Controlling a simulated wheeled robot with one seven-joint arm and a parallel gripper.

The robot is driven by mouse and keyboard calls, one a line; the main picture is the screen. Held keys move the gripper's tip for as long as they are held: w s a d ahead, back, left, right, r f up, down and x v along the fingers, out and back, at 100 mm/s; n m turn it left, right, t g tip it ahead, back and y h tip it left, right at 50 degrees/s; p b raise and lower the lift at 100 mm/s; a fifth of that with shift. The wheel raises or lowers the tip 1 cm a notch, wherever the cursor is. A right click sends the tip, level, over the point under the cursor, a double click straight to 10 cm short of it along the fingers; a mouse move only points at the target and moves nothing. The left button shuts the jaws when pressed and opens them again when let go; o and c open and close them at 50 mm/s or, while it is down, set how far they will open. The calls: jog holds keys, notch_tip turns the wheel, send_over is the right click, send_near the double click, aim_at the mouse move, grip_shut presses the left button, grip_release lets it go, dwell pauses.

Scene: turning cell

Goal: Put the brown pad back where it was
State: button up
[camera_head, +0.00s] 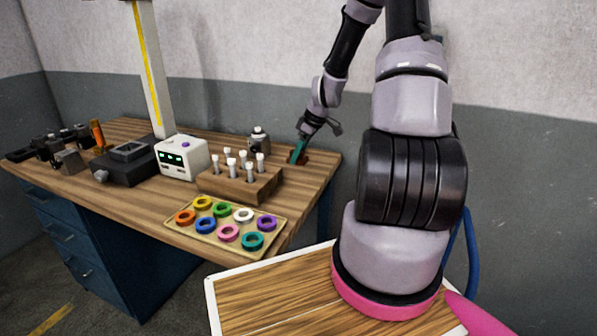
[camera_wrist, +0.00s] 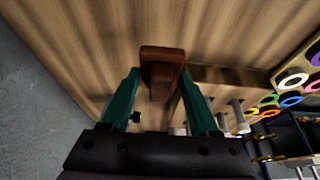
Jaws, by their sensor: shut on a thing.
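The brown pad (camera_wrist: 161,62) is a small reddish-brown block with a wider top bar. It sits between the two green fingertips of my gripper (camera_wrist: 160,78) in the wrist view, and the fingers are shut on it. In the head view my gripper (camera_head: 299,149) points down at the right back end of the wooden bench (camera_head: 130,206). Only a small dark brown bit of the pad (camera_head: 303,158) shows there beside the green fingers. I cannot tell whether the pad touches the bench top.
A wooden block with several upright pegs (camera_head: 240,188) stands left of my gripper. A small grey and black device (camera_head: 258,139) is behind it. A tray of coloured rings (camera_head: 183,228) lies at the front. A white box (camera_head: 181,158) stands farther left. The bench's right edge is close.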

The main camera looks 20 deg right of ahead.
aim_at(299, 177)
notch_tip(299, 177, down, 6)
jog(key=shift+r, duration=0.2)
jog(key=o, duration=1.3)
jog(key=shift+f, duration=0.1)
